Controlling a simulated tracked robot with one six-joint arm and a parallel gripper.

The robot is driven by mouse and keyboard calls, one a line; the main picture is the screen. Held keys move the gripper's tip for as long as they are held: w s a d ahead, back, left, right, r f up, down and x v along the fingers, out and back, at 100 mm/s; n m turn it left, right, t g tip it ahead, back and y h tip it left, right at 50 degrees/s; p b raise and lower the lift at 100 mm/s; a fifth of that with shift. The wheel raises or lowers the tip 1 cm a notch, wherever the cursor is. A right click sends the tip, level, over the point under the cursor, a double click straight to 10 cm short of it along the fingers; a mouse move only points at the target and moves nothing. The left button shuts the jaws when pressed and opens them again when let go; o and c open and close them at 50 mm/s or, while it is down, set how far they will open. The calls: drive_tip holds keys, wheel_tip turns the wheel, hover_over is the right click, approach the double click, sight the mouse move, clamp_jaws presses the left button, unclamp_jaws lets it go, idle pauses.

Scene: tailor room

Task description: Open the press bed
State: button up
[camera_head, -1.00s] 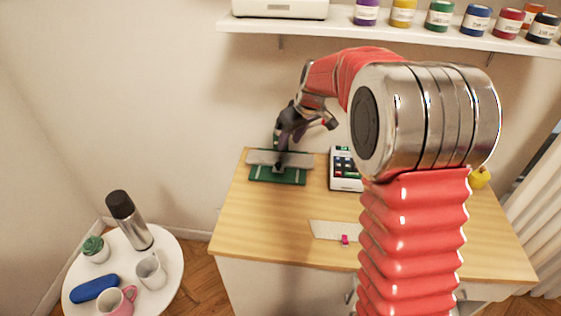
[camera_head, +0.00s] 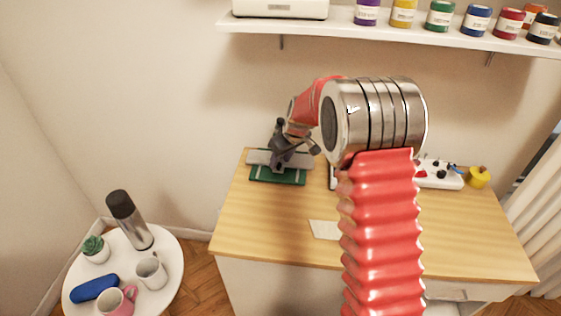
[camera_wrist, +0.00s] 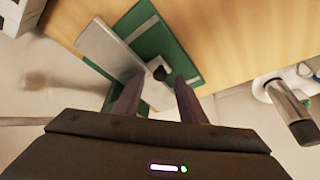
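The press (camera_head: 278,175) stands at the back left of the wooden table. It has a green base and a light grey plate (camera_head: 260,157) above it. In the wrist view the grey plate (camera_wrist: 103,49) crosses the green base (camera_wrist: 150,40), and a small dark knob (camera_wrist: 161,73) shows near the plate's end. My gripper (camera_wrist: 157,79) is open, its two dark fingers apart, with the knob in view between the fingertips. I cannot tell whether they touch it. In the head view my gripper (camera_head: 282,158) is over the press and hides part of it.
A white power strip (camera_head: 440,176) and a yellow object (camera_head: 479,177) are at the back right. A white card (camera_head: 324,230) lies at the table's front. A shelf (camera_head: 300,28) with jars hangs above. A round side table (camera_head: 165,290) holds a flask (camera_head: 130,219) and mugs.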

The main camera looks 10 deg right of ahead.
drive_tip(key=shift+w+a+f, duration=0.1)
drive_tip(key=shift+w+f, duration=0.15)
drive_tip(key=shift+f, duration=0.4)
drive_tip(key=shift+c, duration=0.2)
clamp_jaws()
